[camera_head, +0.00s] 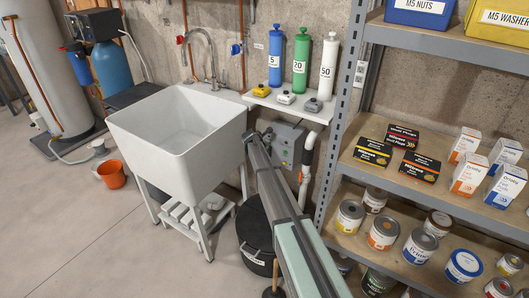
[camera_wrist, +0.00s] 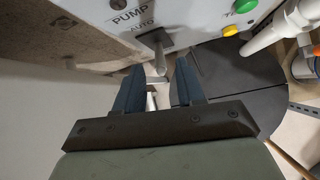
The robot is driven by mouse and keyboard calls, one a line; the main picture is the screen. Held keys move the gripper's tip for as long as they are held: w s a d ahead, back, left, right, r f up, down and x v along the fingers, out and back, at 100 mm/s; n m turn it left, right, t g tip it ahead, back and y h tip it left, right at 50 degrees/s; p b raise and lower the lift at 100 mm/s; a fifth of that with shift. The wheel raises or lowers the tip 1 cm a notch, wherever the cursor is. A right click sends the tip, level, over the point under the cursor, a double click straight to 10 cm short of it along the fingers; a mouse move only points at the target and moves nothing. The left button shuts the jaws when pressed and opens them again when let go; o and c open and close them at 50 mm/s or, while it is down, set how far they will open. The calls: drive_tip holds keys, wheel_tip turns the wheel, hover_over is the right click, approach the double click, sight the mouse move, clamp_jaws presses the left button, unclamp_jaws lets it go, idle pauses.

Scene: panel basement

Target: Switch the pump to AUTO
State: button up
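The grey pump panel (camera_head: 285,142) is on the wall below the small shelf, partly hidden behind my arm in the head view. In the wrist view the panel (camera_wrist: 190,14) bears the words PUMP and AUTO. A metal switch lever (camera_wrist: 158,52) sticks out just below the AUTO label, its end pointing toward my gripper. My gripper (camera_wrist: 160,66) is open, with one dark finger to either side of the lever's end. I see no clear contact, and the exact depth is hard to tell. In the head view the fingers are hidden.
A green button (camera_wrist: 231,30) and a yellow button (camera_wrist: 245,5) sit to the right on the panel. A white pipe (camera_head: 308,160) runs beside it. A white sink (camera_head: 180,150) stands left, and a metal shelf rack (camera_head: 345,120) right. A black lidded bin (camera_head: 256,232) is below.

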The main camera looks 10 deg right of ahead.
drive_tip(key=v, duration=1.1)
drive_tip(key=shift+s+a, duration=0.1)
drive_tip(key=s+a+f+m+g+y, duration=0.1)
drive_tip(key=s+f+m+g, duration=0.2)
drive_tip(key=s+f+m, duration=0.95)
drive_tip(key=s+a+f+m+g+y, duration=0.25)
drive_tip(key=s+f+m, duration=0.2)
drive_tip(key=s, duration=1.45)
drive_tip(key=s+f+m+g+y, duration=0.1)
drive_tip(key=s+f+m+g, duration=0.2)
drive_tip(key=s+f+m, duration=0.95)
drive_tip(key=s+f+n+g, duration=0.2)
drive_tip(key=s, duration=1.3)
drive_tip(key=s+f+n+g, duration=0.2)
drive_tip(key=s, duration=1.4)
drive_tip(key=shift+s+d+f, duration=0.25)
drive_tip(key=shift+d+f, duration=0.05)
drive_tip(key=shift+d, duration=0.15)
